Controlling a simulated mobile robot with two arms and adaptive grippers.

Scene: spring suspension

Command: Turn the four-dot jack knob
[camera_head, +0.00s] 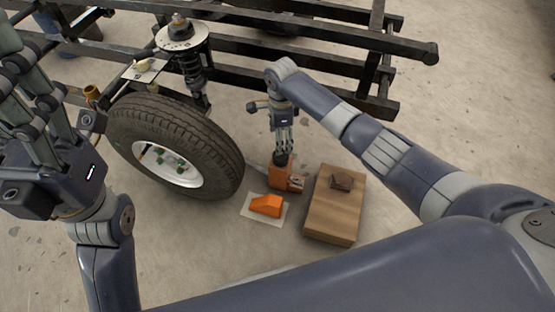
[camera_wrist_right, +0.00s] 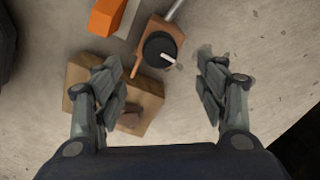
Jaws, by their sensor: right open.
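The orange jack (camera_head: 287,178) stands on the floor beside the wheel, and its round black knob (camera_head: 281,158) is on top. In the right wrist view the knob (camera_wrist_right: 160,47) carries a white pointer mark; I cannot make out dots on it. My right gripper (camera_head: 284,143) points down just above the knob. It is open and empty in the right wrist view (camera_wrist_right: 163,78), with the knob lying beyond the gap between its fingers. My left gripper (camera_head: 32,85) is raised at the left, away from the jack.
A tyre (camera_head: 190,115) stands left of the jack, under a black frame (camera_head: 300,28) with a spring strut (camera_head: 190,62). An orange wedge (camera_head: 266,205) on a pale sheet and a wooden block (camera_head: 335,215) with a small brown piece on top lie close by.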

